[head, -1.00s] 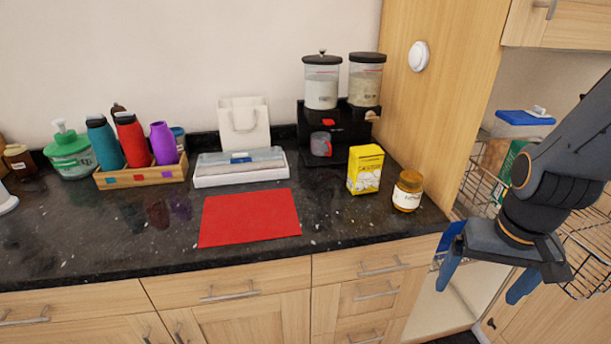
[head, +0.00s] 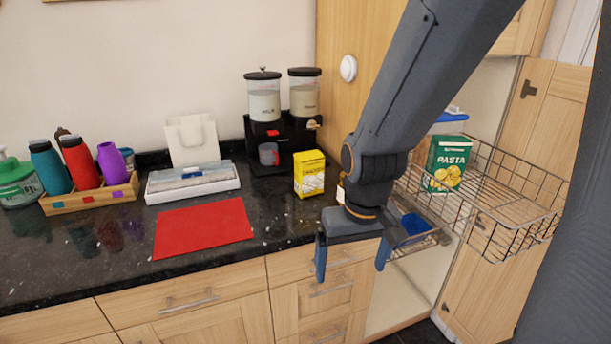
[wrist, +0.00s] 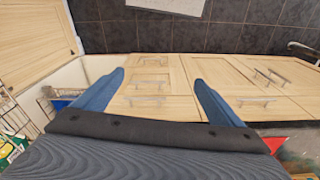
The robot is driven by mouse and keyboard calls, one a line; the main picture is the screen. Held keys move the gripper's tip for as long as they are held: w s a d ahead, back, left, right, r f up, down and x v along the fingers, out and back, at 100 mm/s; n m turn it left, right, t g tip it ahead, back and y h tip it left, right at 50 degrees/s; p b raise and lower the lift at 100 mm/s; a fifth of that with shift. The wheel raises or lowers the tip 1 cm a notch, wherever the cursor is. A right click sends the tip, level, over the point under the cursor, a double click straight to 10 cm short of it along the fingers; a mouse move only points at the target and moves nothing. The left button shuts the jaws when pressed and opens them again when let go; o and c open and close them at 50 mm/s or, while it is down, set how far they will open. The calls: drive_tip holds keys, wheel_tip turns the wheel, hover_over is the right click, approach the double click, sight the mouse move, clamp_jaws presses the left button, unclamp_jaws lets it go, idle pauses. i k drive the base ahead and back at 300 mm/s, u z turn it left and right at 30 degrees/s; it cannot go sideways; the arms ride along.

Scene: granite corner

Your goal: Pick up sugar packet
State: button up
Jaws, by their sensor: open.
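A yellow packet (head: 309,173), which looks like the sugar packet, stands upright on the dark granite counter in the head view; its print is too small to read. My gripper (head: 351,265) is in front of the counter's right end, lower than the packet and to its right, apart from it. Its two blue fingers are spread and hold nothing. In the wrist view, my gripper (wrist: 158,88) is open above drawer fronts and floor, and the packet is not in sight.
A jar (head: 341,190) right of the packet is mostly hidden by my arm. Behind stands a black dispenser (head: 283,140). A red mat (head: 203,228) lies left. A wire pull-out basket (head: 510,200) with a green pasta box (head: 446,162) juts out at right.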

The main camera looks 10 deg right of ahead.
sight(308, 165)
drive_tip(key=z, duration=1.8)
drive_tip(key=k, duration=0.6)
drive_tip(key=u, duration=1.5)
drive_tip(key=i, duration=0.5)
